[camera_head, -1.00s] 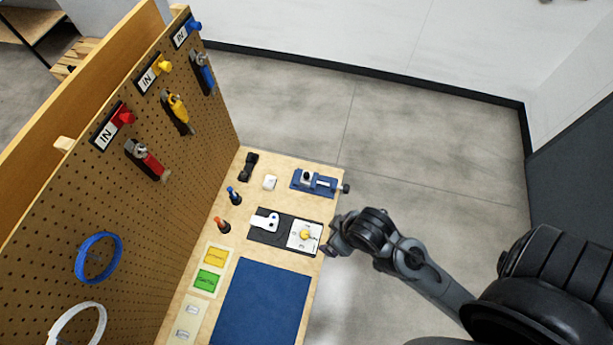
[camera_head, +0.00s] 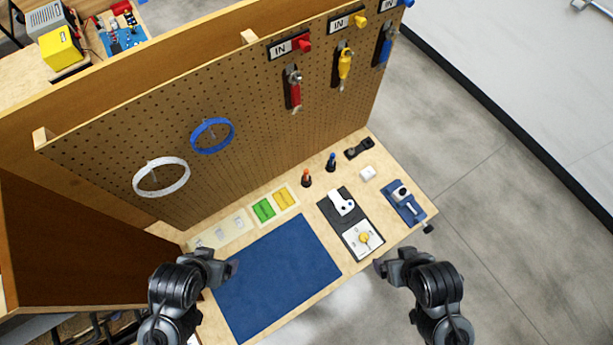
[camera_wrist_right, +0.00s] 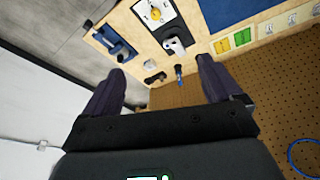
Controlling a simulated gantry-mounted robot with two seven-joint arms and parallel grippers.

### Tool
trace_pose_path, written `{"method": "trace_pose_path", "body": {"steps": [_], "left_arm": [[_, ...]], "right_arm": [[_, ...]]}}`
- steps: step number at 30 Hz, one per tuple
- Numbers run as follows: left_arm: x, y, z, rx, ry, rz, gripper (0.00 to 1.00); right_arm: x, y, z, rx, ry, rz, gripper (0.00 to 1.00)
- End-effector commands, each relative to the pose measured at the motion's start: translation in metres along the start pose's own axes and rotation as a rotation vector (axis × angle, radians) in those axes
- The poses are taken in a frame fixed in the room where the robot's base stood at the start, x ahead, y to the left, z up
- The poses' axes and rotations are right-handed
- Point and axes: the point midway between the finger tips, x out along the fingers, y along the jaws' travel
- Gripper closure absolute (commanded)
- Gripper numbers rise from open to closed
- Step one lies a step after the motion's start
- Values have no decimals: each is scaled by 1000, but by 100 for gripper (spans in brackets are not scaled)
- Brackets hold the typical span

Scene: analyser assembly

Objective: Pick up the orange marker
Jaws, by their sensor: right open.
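The orange marker (camera_head: 306,178) stands upright on the wooden bench at the foot of the pegboard, left of a blue marker (camera_head: 331,162). My right gripper (camera_head: 381,266) is at the bench's front edge, well short of the orange marker. In the right wrist view its two fingers (camera_wrist_right: 160,75) are apart with nothing held between them. That view shows the blue marker (camera_wrist_right: 179,75) between the fingers in the distance; I cannot make out the orange marker there. My left gripper (camera_head: 233,270) is over the left part of the blue mat, and its jaw opening cannot be made out.
The blue mat (camera_head: 275,275) covers the bench's front left. Green and yellow pieces (camera_head: 274,205) lie behind it. A black plate with a yellow-knobbed panel (camera_head: 364,239) and a blue fixture (camera_head: 404,203) are to the right. The pegboard (camera_head: 250,170) rises behind the markers.

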Motion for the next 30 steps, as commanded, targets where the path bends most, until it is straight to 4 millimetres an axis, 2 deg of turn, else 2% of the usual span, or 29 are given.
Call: {"method": "trace_pose_path", "body": {"steps": [7, 15, 24, 30], "left_arm": [[0, 1, 0, -3, 1, 2, 11], [0, 3, -1, -12, 2, 10, 11], [0, 3, -1, -12, 2, 10, 11], [0, 2, -1, -7, 2, 6, 11]], "right_arm": [[0, 0, 0, 0, 0, 0, 8], [0, 0, 0, 0, 0, 0, 47], [0, 0, -2, 9, 7, 0, 47], [5, -7, -19, -33, 102, -6, 47]]}}
